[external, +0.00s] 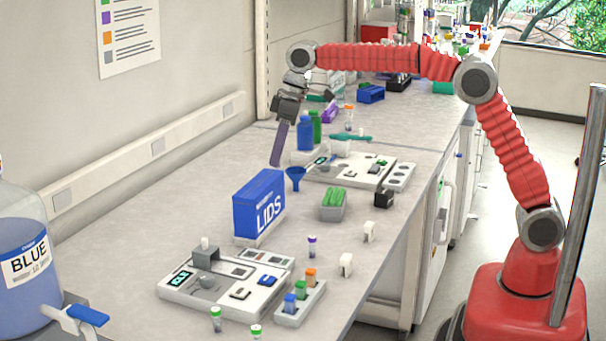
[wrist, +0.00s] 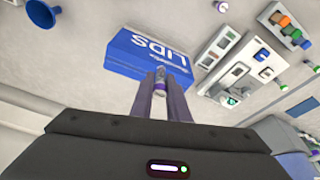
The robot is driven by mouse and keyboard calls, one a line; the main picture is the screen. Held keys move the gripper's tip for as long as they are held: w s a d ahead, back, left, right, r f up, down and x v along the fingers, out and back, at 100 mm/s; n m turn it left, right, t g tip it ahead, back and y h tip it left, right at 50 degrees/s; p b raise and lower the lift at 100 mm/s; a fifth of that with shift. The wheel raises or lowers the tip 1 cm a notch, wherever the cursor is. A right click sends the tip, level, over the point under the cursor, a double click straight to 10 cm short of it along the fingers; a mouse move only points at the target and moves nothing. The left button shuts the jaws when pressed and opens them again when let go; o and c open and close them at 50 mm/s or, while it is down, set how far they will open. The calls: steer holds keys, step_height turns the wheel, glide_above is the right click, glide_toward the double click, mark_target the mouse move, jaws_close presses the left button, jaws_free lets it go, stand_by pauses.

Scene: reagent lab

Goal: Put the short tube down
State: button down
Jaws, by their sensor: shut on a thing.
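My gripper (external: 277,158) hangs from the arm above the bench, left of the blue bottle and behind the blue LIDS box. In the wrist view its fingers (wrist: 161,84) are shut on a short tube (wrist: 160,80).
The LIDS box (external: 259,206) stands close to the gripper; a blue funnel (external: 296,175) and blue bottle (external: 305,132) are to its right. A white instrument (external: 226,285) and a small rack with coloured caps (external: 300,304) are nearer. The bench left of the box is clear.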

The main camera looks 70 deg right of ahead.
steer(key=w+a+r, duration=0.1)
steer(key=w+r, duration=0.4)
steer(key=w, duration=0.1)
steer(key=shift+a+r+m, duration=0.15)
steer(key=shift+r+m, duration=0.05)
steer(key=shift+m, duration=0.2)
steer(key=shift+w, duration=0.1)
glide_above(249, 184)
steer(key=s, duration=0.1)
steer(key=shift+d+f, duration=0.2)
steer(key=shift+f, duration=2.75)
steer(key=shift+f, duration=0.1)
steer(key=shift+f, duration=1.95)
steer(key=shift+f, duration=0.1)
